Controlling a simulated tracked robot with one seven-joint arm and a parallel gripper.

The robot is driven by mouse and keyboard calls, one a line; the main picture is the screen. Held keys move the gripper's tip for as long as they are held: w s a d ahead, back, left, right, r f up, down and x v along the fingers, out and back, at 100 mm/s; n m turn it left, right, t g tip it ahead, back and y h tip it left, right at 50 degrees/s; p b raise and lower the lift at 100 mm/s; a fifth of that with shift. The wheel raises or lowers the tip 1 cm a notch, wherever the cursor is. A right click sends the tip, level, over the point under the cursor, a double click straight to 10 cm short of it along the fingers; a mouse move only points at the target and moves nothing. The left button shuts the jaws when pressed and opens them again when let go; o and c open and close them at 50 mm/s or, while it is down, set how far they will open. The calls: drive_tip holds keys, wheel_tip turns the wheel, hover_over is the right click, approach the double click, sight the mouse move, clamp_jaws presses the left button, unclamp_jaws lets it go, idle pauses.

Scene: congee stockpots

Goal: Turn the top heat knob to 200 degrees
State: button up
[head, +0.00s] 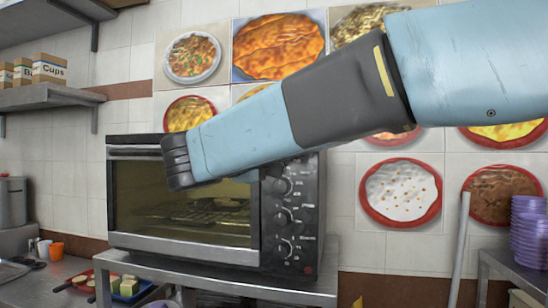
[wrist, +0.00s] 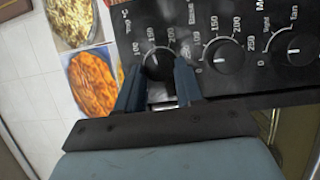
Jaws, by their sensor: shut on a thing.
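The top heat knob (wrist: 158,64) is a round black knob on the oven's control panel, marked with 100, 150 and 200 in the wrist view. My gripper (wrist: 160,72) has its two dark blue fingers on either side of this knob and is shut on it. The fingers and the knob's lower edge overlap, so part of the knob is hidden. I cannot read its exact setting.
The black oven (head: 180,195) stands on a metal table (head: 225,280) with its glass door shut. The base heat knob (wrist: 223,55) and fan knob (wrist: 298,48) are beside the top knob. Food pictures cover the wall. Purple bowls (head: 529,230) are stacked at right.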

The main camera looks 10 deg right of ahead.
drive_tip(key=shift+d+r+m+g+y, duration=0.1)
drive_tip(key=shift+m+g+y, duration=0.4)
drive_tip(key=shift+m, duration=1.2)
drive_tip(key=shift+d+r+m+g+y, duration=0.1)
drive_tip(key=shift+m+g+y, duration=0.4)
drive_tip(key=shift+m, duration=1.2)
drive_tip(key=shift+y, duration=0.3)
drive_tip(key=o, duration=0.8)
drive_tip(key=shift+a, duration=0.1)
drive_tip(key=shift+o, duration=1.2)
drive_tip(key=shift+r, duration=0.1)
drive_tip(key=v, duration=1.3)
drive_tip(key=shift+s+a, duration=0.15)
drive_tip(key=shift+s, duration=0.25)
